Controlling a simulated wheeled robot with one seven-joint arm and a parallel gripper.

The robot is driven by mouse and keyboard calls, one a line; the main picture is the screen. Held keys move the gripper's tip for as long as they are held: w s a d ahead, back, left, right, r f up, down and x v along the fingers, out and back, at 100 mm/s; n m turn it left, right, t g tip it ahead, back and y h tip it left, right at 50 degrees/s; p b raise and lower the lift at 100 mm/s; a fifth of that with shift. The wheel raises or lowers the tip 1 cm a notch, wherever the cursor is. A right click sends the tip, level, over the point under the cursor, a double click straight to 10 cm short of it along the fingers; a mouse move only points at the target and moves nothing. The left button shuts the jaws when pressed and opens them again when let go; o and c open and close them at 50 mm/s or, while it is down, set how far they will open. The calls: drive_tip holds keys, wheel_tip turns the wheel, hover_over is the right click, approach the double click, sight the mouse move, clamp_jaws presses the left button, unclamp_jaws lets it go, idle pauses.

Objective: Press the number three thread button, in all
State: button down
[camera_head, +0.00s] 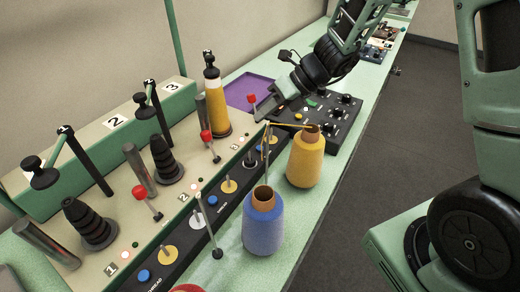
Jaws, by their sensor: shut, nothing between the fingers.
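The number three thread button is probably the blue button (259,149) on the black strip beside the small 3 label (235,147). A yellow button (272,140) sits next to it. My gripper (262,115) is shut and empty. It hangs beyond the third station's buttons in the picture, pointing down and left, apart from the blue button. Its exact height above the strip cannot be told. The other stations have blue buttons (213,201) and (144,276). The lettering near the lowest one is only partly readable.
A yellow thread cone (304,160) and a blue cone (263,222) stand right of the strip. Thin posts and red-topped levers (206,135) rise around the buttons. A black control box (335,120) and purple tray (247,91) lie beyond. A yellow spool (214,105) stands left.

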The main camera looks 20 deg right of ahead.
drive_tip(key=b, duration=0.6)
hover_over(264, 151)
wheel_tip(264, 151, down, 8)
drive_tip(key=shift+r, duration=0.1)
idle(1.5)
drive_tip(key=shift+f, duration=0.35)
drive_tip(key=shift+f+b, duration=0.45)
drive_tip(key=shift+b, duration=0.1)
idle(0.6)
drive_tip(key=shift+r, duration=0.1)
drive_tip(key=shift+r+p, duration=0.75)
drive_tip(key=shift+p, duration=0.15)
wheel_tip(264, 151, up, 5)
drive_tip(key=p, duration=0.5)
